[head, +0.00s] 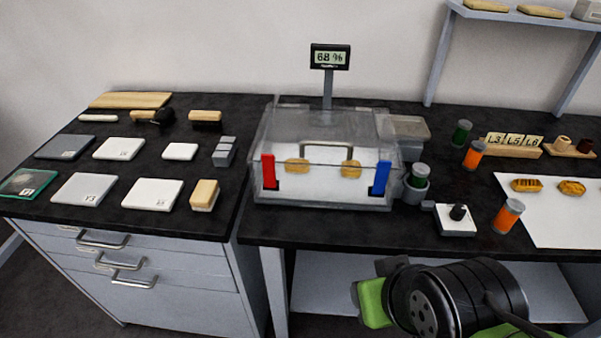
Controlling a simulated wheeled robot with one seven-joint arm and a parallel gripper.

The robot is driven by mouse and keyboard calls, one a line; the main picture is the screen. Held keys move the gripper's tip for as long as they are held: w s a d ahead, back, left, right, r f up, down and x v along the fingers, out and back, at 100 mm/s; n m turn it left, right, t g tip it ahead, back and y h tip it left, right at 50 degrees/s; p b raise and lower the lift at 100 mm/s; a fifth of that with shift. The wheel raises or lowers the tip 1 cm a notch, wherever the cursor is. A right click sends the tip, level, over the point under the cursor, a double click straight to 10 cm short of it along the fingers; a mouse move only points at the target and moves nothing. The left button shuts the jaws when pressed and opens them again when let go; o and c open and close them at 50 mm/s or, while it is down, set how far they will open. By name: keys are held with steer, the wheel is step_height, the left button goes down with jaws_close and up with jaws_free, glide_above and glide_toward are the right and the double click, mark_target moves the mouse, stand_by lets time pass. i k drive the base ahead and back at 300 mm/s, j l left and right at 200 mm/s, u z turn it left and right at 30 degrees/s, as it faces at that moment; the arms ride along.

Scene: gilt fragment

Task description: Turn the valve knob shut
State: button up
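A small black knob (458,212) stands upright on a square white base (456,224), right of the clear box on the dark worktop; I take it for the valve knob. A short grey stub sticks out from the base's left side, toward the clear box (322,188). How far the knob is turned cannot be read. My gripper end (440,300), black with green parts, is low at the front, below the worktop edge in the picture and apart from the knob. Its fingertips are not clearly visible.
An orange jar (508,216) stands close right of the knob, beside a white sheet (545,225) with gilt pieces. A display (330,57) reads 68 %. Drawers with handles (128,281) are at front left.

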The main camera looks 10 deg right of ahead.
mark_target(457, 212)
steer(key=z, duration=0.35)
steer(key=l+z, duration=0.15)
steer(key=z, duration=0.15)
steer(key=l+z, duration=0.1)
steer(key=z, duration=0.25)
